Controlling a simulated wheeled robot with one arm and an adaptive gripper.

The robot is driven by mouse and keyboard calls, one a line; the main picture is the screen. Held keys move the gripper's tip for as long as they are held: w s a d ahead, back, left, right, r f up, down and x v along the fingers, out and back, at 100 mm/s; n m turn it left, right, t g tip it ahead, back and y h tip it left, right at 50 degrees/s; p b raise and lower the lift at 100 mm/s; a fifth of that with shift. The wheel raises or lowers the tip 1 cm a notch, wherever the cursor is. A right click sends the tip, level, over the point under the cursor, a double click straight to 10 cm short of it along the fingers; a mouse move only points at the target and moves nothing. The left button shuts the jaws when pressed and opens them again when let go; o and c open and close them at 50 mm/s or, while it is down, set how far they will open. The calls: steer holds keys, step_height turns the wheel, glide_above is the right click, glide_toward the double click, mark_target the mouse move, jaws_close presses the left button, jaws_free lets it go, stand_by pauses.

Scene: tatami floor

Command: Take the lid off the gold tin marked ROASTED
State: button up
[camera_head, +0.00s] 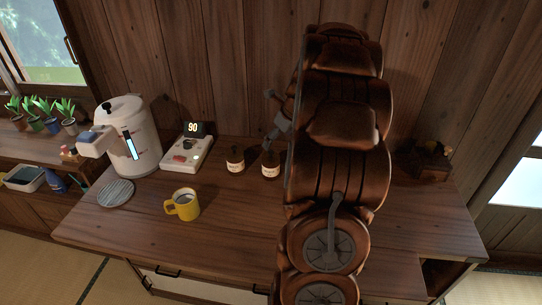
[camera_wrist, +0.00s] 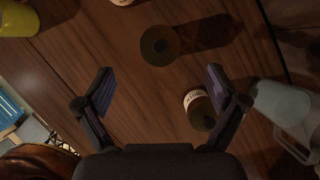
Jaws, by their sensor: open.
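In the head view two dark gold tins with pale labels, a left one (camera_head: 235,161) and a right one (camera_head: 270,164), stand on the wooden counter; their lettering is too small to read. The wrist view shows a round dark tin (camera_wrist: 160,45) from above, just beyond the gap between my fingertips. Another labelled tin (camera_wrist: 198,107) is by the right finger, and a third (camera_wrist: 122,2) is cut off at the top edge. I cannot tell which is marked ROASTED. My gripper (camera_wrist: 160,72) is open and empty above the counter. My arm hides part of the counter in the head view.
A yellow mug (camera_head: 183,204) stands front left of the tins. A scale (camera_head: 188,153) reading 90, a white kettle-like dispenser (camera_head: 130,140) and a round grey trivet (camera_head: 116,192) are farther left. A translucent pitcher (camera_wrist: 280,104) is right of the right finger. The front middle counter is clear.

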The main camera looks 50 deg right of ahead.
mark_target(271, 151)
steer(key=shift+p+x, duration=1.15)
steer(key=shift+x, duration=2.7)
steer(key=c, duration=1)
steer(key=shift+c, duration=0.2)
